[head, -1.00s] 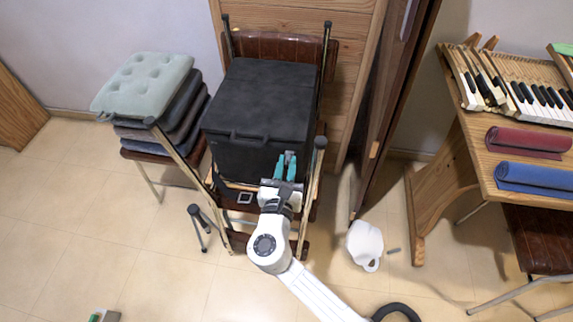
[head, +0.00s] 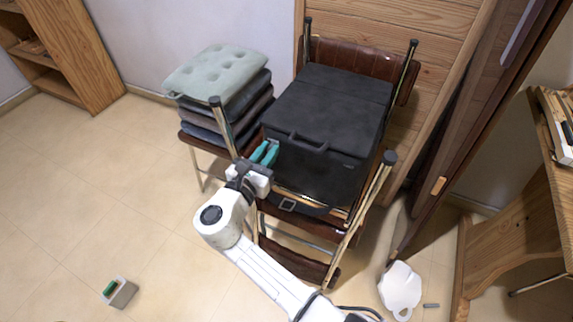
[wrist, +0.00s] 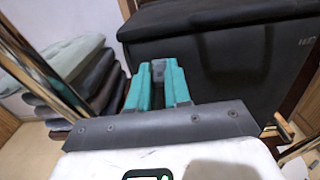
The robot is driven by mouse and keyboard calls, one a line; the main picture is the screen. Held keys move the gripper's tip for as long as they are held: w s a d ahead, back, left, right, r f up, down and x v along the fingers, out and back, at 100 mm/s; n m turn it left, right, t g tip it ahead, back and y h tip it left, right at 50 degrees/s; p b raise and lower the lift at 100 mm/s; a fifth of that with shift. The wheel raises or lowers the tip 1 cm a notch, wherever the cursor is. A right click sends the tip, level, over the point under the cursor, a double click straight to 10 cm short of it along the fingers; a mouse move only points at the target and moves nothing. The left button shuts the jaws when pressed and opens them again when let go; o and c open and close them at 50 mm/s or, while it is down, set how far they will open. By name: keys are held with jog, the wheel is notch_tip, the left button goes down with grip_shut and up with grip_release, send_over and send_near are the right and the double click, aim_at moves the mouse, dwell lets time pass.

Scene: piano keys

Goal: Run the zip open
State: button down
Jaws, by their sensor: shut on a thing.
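A black soft-sided case (head: 330,105) sits on a brown chair and has a carry handle (head: 308,142) on its front. Its front also shows in the wrist view (wrist: 225,55), with a seam line below the top edge. My gripper (head: 265,152) is at the front left corner of the case, just below its top edge. In the wrist view its teal fingers (wrist: 158,78) are close together, shut on a small dark grey piece that looks like the zip's pull. The zip's teeth are too small to make out, and I cannot tell how far the seam is parted.
A stack of cushions (head: 222,85) stands on a chair close to the left of my gripper. Chair posts (head: 222,125) rise close by. A white jug (head: 399,288) lies on the floor at the right. The floor at the left is mostly clear, with a small grey box (head: 120,292).

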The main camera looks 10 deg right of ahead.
jog(key=shift+w+a+r, duration=0.25)
jog(key=shift+w+a, duration=0.1)
jog(key=shift+a, duration=0.05)
jog(key=c, duration=1.1)
grip_release()
jog(key=shift+a, duration=0.1)
jog(key=shift+o, duration=0.2)
jog(key=v, duration=1)
jog(key=shift+s+a+f+p, duration=0.25)
jog(key=shift+s+p, duration=0.1)
jog(key=shift+p, duration=0.1)
